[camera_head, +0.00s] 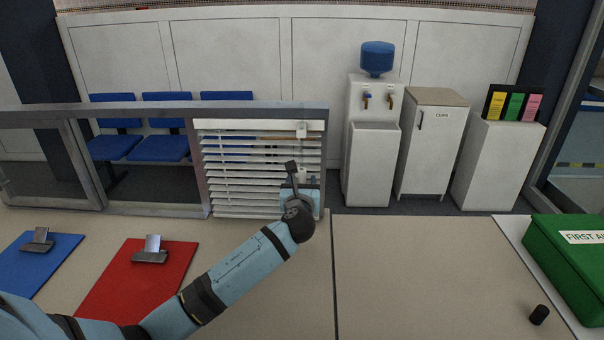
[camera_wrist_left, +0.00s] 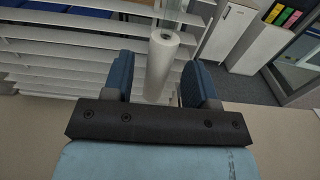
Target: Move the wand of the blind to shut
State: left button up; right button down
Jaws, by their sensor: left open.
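The white slatted blind (camera_head: 240,170) hangs in the right-hand opening of a grey frame, with gaps showing between its slats. A white bracket (camera_head: 302,130) sits at its upper right. In the left wrist view, the wand (camera_wrist_left: 160,68) has a clear upper rod and a thick white handle. My left gripper (camera_head: 301,181) is in front of the blind's right side. In the wrist view its two blue fingers stand open on either side of the wand handle, with a gap visible on both sides. In the head view my wrist hides part of the wand. My right gripper is not in view.
A counter (camera_head: 420,270) lies in front of the frame, with a red clipboard (camera_head: 130,285) and a blue clipboard (camera_head: 35,265) at left. A green first aid box (camera_head: 570,260) and a small black cylinder (camera_head: 539,314) are at right. The middle right of the counter is clear.

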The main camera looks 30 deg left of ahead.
aim_at(302, 174)
pick_arm(q)
jog(key=shift+x, duration=2.2)
jog(key=shift+c, duration=0.3)
